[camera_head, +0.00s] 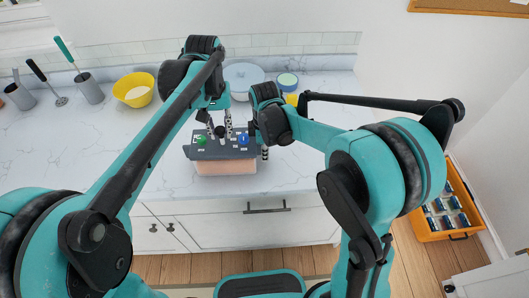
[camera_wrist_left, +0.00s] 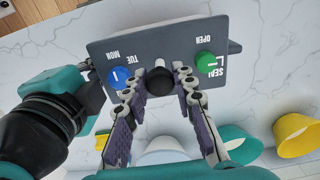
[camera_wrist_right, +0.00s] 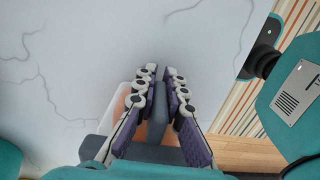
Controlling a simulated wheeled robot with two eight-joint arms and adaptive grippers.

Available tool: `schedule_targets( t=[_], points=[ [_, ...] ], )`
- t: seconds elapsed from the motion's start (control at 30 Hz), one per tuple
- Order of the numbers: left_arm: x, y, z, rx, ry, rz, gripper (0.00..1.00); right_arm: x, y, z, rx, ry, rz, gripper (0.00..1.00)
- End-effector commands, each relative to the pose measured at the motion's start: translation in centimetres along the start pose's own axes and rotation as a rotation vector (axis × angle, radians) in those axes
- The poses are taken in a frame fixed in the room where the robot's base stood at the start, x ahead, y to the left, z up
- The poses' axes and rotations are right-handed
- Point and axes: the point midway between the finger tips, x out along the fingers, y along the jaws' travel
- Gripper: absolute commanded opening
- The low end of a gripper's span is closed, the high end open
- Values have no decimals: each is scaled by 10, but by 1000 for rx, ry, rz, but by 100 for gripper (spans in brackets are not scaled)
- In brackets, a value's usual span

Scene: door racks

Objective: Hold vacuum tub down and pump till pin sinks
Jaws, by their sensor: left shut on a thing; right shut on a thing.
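The vacuum tub (camera_head: 225,168) is a clear box with orange contents and a dark grey lid (camera_head: 205,153), standing near the counter's front edge. The lid carries a green knob (camera_wrist_left: 205,60) by the OPEN and SEAL labels, a blue dial (camera_wrist_left: 120,76) by MON and TUE, and a black pump knob (camera_wrist_left: 159,82) between them. My left gripper (camera_head: 220,130) is shut on the black pump knob from above. My right gripper (camera_head: 264,150) is shut on a dark grey part of the lid's right end (camera_wrist_right: 157,125). I cannot make out the pin.
A yellow bowl (camera_head: 134,90) and utensil holders (camera_head: 89,88) are at the left. An orange crate (camera_head: 427,228) is on the floor at right. The counter left of the tub is clear.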

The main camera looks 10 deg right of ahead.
Motion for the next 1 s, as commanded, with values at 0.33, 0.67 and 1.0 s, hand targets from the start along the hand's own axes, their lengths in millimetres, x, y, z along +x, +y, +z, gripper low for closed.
schedule_targets(
  t=[0.33,0.67,1.0],
  points=[
    [26,0,0,0,2,1,0,0,0,-1,-2,2,-1,0],
    [14,0,0,0,2,1,0,0,0,-1,-2,1,-1,0],
    [-7,1,-1,0,1,1,0,0,0,-1,-2,1,-1,0]
  ],
)
